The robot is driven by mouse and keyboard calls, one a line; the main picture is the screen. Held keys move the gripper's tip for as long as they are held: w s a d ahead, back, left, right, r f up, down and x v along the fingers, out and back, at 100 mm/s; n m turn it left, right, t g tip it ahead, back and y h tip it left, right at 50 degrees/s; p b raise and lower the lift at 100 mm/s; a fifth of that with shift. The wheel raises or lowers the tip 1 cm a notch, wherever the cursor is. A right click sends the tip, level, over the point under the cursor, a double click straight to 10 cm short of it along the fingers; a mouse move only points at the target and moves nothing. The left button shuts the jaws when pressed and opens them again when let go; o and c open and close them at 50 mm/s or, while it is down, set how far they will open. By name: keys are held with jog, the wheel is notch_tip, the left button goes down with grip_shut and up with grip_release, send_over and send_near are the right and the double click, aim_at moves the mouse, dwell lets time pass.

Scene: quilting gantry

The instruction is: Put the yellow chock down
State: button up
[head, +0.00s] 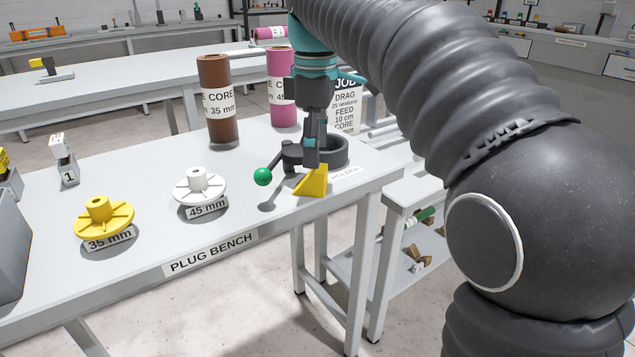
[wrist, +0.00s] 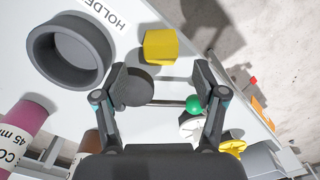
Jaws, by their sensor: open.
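The yellow chock (head: 314,181) is a small wedge at the right end of the plug bench, close to its front edge. It appears to rest on the bench top. My gripper (head: 312,152) is just above and behind it, pointing down. In the wrist view the gripper (wrist: 161,76) is open, its two fingers spread wide. There the chock (wrist: 160,47) lies just beyond the fingertips, with neither finger on it. A dark round base (wrist: 133,87) with a rod and a green ball (head: 263,177) shows between the fingers.
A dark ring-shaped holder (wrist: 68,50) stands beside the chock. A yellow 35 mm plug (head: 104,217) and a white 45 mm plug (head: 200,187) sit to the left. Brown (head: 217,100) and pink (head: 281,90) cores stand behind. The bench front between the plugs and chock is clear.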

aim_at(316, 176)
jog(key=shift+f+b, duration=0.5)
jog(key=shift+f, duration=2.55)
grip_shut()
